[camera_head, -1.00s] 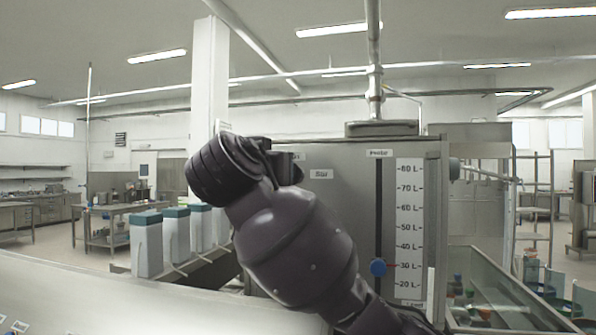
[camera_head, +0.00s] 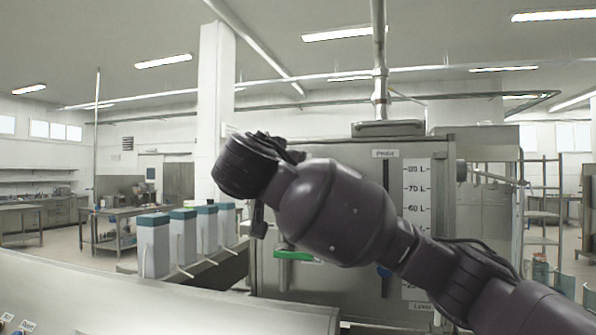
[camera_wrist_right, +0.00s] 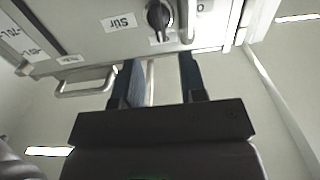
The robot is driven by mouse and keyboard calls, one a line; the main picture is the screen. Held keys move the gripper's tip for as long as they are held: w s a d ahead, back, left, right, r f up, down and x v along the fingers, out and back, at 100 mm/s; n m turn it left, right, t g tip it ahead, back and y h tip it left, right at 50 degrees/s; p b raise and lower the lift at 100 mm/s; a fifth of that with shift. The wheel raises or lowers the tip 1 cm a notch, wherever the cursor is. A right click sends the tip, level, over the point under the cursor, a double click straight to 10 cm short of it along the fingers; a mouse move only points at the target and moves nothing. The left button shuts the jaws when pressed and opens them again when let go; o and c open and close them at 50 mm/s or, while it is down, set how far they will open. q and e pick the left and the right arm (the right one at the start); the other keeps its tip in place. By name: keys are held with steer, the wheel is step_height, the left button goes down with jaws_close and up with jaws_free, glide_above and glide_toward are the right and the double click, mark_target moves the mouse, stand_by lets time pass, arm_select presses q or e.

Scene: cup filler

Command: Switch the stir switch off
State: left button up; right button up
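The stir switch (camera_wrist_right: 159,15) is a dark rotary knob on a light metal panel at the top of the right wrist view. A "Stir" label (camera_wrist_right: 119,22) is beside it. My right gripper (camera_wrist_right: 158,65) is open, its two blue-grey fingers apart and pointing towards the panel, just short of the knob in the picture. A thin pale rod (camera_wrist_right: 150,82) shows between the fingers; I cannot tell whether it is near them or behind. In the head view my right arm covers the switch and most of the panel. My left gripper is not in view.
A green handle (camera_head: 294,255) sticks out below my arm. Several teal-topped containers (camera_head: 153,245) stand on a rack at left. A metal handle (camera_wrist_right: 84,88) shows in the wrist view.

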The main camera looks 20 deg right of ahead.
steer(key=p+x, duration=0.1)
steer(key=x, duration=0.6)
steer(key=shift+w+d+p, duration=0.1)
steer(key=shift+w+p, duration=0.05)
steer(key=shift+p, duration=0.15)
jaws_close()
